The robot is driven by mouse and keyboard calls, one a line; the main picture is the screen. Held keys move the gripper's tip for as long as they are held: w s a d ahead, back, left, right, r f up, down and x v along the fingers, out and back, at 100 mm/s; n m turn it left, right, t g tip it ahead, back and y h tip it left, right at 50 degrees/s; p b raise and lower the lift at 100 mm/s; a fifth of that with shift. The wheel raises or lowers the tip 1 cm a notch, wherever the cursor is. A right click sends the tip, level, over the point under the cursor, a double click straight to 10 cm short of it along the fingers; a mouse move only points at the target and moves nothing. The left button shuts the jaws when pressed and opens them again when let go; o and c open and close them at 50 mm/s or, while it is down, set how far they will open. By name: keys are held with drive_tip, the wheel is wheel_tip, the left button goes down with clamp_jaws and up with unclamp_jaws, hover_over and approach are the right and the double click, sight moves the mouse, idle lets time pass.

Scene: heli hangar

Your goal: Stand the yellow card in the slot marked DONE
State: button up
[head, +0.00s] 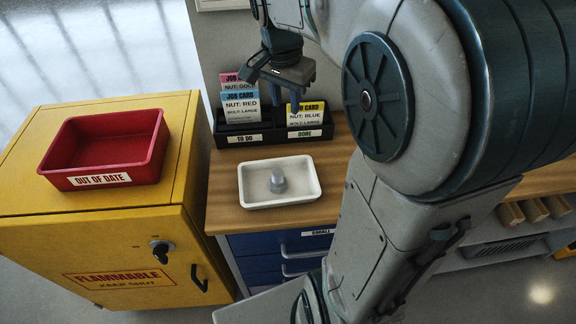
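The yellow card (306,117), with "NUT: BLUE" and "BOLT: LARGE" on it, stands in the right part of the black card holder (263,140), at the slot labelled DONE (304,134). It looks upright. My gripper (296,104) is right at the card's top edge, and a finger covers part of the card's heading. I cannot tell whether the fingers are closed on the card or apart. The lower edge of the card is hidden by the holder's front wall.
Blue (240,106) and pink (229,78) job cards stand in the TO DO slot. A white tray (247,192) holding a grey piece (278,182) sits on the wooden top. A red OUT OF DATE bin (150,165) sits on the yellow cabinet (105,245) at left.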

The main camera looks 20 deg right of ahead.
drive_tip(key=s+a+f+n, duration=0.2)
drive_tip(key=s+n, duration=0.3)
drive_tip(key=s, duration=0.2)
drive_tip(key=s+a+f+n+t+y, duration=0.1)
drive_tip(key=s+a+f+n, duration=0.2)
drive_tip(key=s+n, duration=0.2)
drive_tip(key=shift+s+a+f+n+t, duration=0.3)
drive_tip(key=shift+s+n, duration=0.1)
drive_tip(key=shift+s, duration=0.75)
